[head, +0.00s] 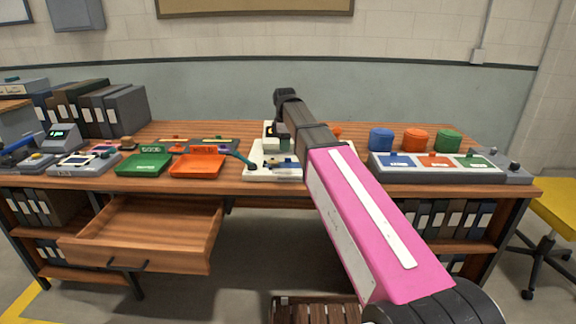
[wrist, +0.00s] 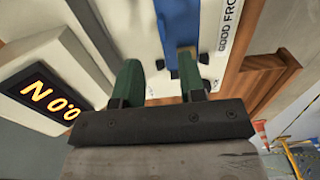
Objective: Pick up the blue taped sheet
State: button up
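A blue piece (wrist: 185,35), which looks like the blue taped sheet, lies against a white panel (wrist: 215,75) with printed lettering in the wrist view. My gripper (wrist: 160,78) has two dark green fingers, spread apart with a clear gap. The blue piece is just beyond the fingers, closer to the right one, which seems to overlap it; I cannot tell whether they touch. In the head view a small blue patch (head: 286,163) shows on the white device at the desk's middle. My arm hides part of that device, and my fingertips do not show there.
A box with an orange "N 0.0" display (wrist: 50,102) stands close left of my gripper. On the desk are a green tray (head: 144,164), an orange tray (head: 197,166) and a coloured-panel unit (head: 436,163) at right. An open drawer (head: 150,230) juts out at left.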

aim_at(288, 163)
jog(key=shift+s+f, duration=0.2)
jog(key=shift+f, duration=2.45)
grip_shut()
